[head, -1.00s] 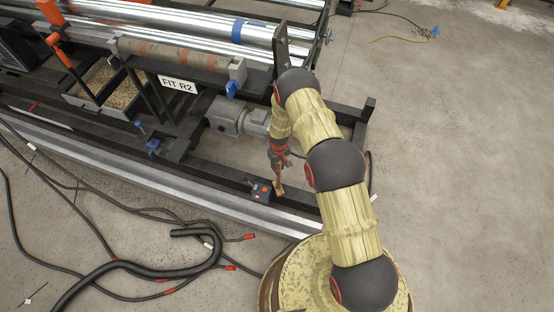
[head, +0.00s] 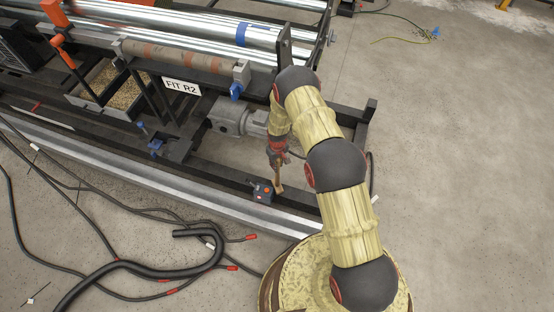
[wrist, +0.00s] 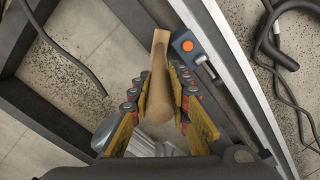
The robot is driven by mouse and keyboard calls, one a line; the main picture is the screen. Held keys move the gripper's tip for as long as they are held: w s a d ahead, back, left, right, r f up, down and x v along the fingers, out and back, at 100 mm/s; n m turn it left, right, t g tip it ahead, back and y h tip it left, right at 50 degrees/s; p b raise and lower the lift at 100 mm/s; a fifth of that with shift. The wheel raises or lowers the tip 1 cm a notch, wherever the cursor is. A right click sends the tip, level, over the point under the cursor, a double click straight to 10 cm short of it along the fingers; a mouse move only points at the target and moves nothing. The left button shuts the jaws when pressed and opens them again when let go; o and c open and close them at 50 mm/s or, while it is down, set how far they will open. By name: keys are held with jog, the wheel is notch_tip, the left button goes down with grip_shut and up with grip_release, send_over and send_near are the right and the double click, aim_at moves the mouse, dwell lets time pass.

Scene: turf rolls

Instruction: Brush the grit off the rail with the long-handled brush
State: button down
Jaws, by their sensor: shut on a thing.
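My gripper (head: 278,150) hangs over the near side of the machine frame. In the wrist view its two fingers (wrist: 158,84) are closed on both sides of a pale wooden handle (wrist: 159,62), which I take to be the long-handled brush. The handle also shows below the gripper in the head view (head: 280,184). Its bristles cannot be made out. A long silver rail (head: 110,168) runs along the frame's near edge, and it crosses the right side of the wrist view (wrist: 238,72). I cannot make out grit on the rail; dark specks lie on the floor (wrist: 62,88).
A small box with an orange button (head: 264,190) sits beside the handle, close to the rail. Black hoses and cables (head: 150,262) lie on the floor in front. A bin of grain-like bits (head: 122,95) is at left. The floor at right (head: 460,170) is clear.

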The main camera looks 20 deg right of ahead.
aim_at(277, 160)
jog(key=shift+r+p, duration=0.8)
jog(key=shift+r, duration=1.15)
jog(key=shift+s+r, duration=0.1)
jog(key=shift+r, duration=0.45)
jog(key=shift+s, duration=0.1)
